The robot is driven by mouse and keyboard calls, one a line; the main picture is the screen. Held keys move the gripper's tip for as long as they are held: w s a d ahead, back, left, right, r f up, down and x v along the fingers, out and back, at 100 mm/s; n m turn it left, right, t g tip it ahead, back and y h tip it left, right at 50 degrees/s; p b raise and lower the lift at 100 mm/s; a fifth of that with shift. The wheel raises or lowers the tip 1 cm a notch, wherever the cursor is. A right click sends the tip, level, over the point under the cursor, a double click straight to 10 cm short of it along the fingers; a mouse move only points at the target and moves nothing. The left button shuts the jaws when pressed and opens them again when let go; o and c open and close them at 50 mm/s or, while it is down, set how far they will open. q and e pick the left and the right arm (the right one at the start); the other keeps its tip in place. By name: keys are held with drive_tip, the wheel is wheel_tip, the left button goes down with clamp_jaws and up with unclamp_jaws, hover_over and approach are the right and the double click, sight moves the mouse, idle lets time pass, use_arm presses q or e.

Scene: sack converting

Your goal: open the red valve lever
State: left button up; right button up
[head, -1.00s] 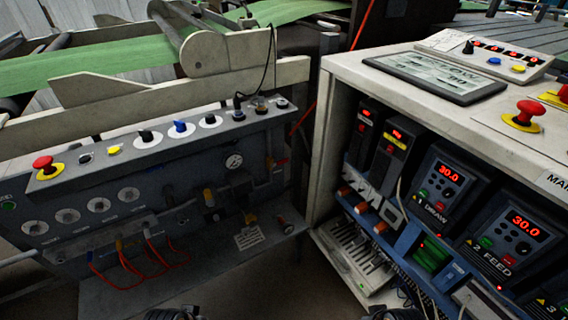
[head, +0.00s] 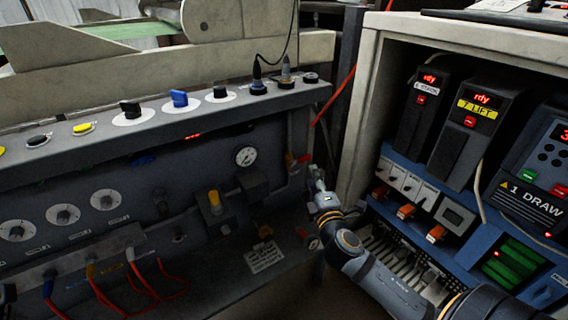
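The red valve lever (head: 301,158) shows as a small red handle at the right end of the grey pneumatic panel (head: 200,245), right of the round pressure gauge (head: 246,156). My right arm comes in from the lower right. My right gripper (head: 316,172) is at the panel's right end, just right of and slightly below the lever. Its fingers are small and point up and away, so I cannot tell whether they are open or shut, or whether they touch the lever. My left gripper does not show.
An open white cabinet (head: 352,130) with drive units stands close to the right of my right arm. Knobs and switches line the panel's sloped top. Red hoses (head: 100,290) hang at lower left. A yellow-topped fitting (head: 214,200) sits left of the lever.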

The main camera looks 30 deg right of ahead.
sight(306, 159)
drive_tip(key=b+x, duration=0.3)
drive_tip(key=x, duration=0.6)
drive_tip(key=shift+d+f, duration=0.15)
drive_tip(key=shift+w+d, duration=0.2)
drive_tip(key=shift+w, duration=0.4)
clamp_jaws()
